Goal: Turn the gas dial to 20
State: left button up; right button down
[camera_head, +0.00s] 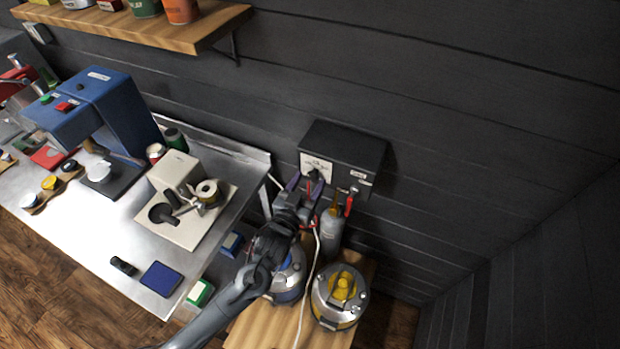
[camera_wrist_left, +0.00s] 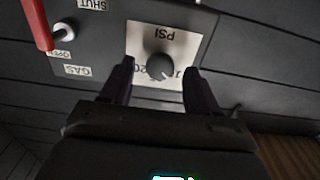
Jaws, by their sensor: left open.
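The gas dial is a dark round knob (camera_wrist_left: 160,66) on a pale plate marked PSI (camera_wrist_left: 194,40), upside down in the left wrist view. Some scale figures show at the plate's lower edge, partly hidden by my fingers; I cannot read the dial's setting for sure. In the head view the plate (camera_head: 318,161) is on a black wall box (camera_head: 352,148), with the knob partly hidden by my gripper. My left gripper (camera_head: 307,186) is open, its fingers on either side of the knob; whether they touch it is unclear. My right gripper is not in view.
A red-handled valve (camera_wrist_left: 39,22) sits beside the dial, near labels SHUT, OPEN and GAS. Below the box stand a grey bottle (camera_head: 331,236) and a yellow-topped pot (camera_head: 340,296) on a wooden stand. A steel bench (camera_head: 110,235) with machines is at the left.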

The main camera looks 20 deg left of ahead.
pick_arm(q)
jog(key=shift+w, duration=0.8)
jog(key=c, duration=1)
jog(key=shift+c, duration=0.2)
